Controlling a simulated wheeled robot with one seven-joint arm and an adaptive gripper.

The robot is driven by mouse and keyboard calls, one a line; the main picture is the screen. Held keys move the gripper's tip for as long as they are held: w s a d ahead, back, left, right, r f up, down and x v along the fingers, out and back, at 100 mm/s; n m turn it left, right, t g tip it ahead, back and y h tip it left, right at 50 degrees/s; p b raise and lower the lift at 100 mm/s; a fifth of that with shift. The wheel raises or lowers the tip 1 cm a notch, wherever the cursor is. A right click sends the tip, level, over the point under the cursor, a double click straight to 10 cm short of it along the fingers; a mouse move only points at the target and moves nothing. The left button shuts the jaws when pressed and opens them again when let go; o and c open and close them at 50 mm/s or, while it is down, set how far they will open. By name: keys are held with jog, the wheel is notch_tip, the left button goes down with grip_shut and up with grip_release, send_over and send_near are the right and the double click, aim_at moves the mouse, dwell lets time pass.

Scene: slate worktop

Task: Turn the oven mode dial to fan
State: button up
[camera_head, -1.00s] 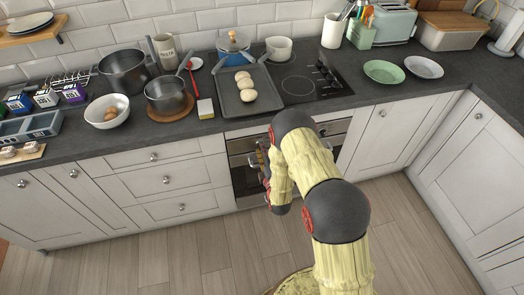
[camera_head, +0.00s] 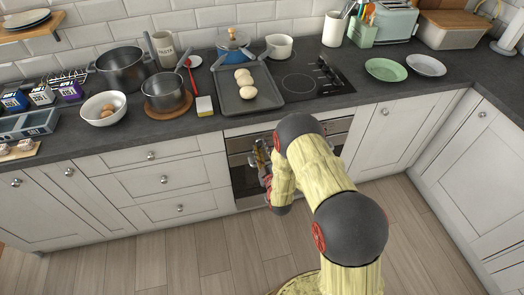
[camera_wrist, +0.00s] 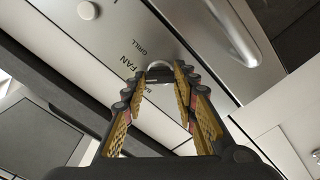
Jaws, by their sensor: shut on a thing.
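The oven (camera_head: 245,185) is built in under the worktop, mostly behind my arm in the head view. The wrist view shows its pale control panel (camera_wrist: 180,20), with the words FAN and GRILL and a third label partly hidden by my gripper. The mode dial (camera_wrist: 159,66) is a small rounded silver knob between my fingertips. My gripper (camera_wrist: 160,74) is shut on the dial, with one finger on each side. In the head view my gripper (camera_head: 262,150) is at the oven front, and the dial cannot be made out there. The dial's pointer is not visible.
Another round knob (camera_wrist: 88,10) and a silver bar handle (camera_wrist: 236,42) are near my gripper. A saucepan (camera_head: 166,92) stands to the left. The floor is clear.

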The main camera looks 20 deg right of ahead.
jog(key=shift+f+m, duration=0.1)
jog(key=shift+m, duration=0.4)
jog(key=o, duration=1.2)
jog(key=shift+c, duration=0.2)
jog(key=s, duration=1.2)
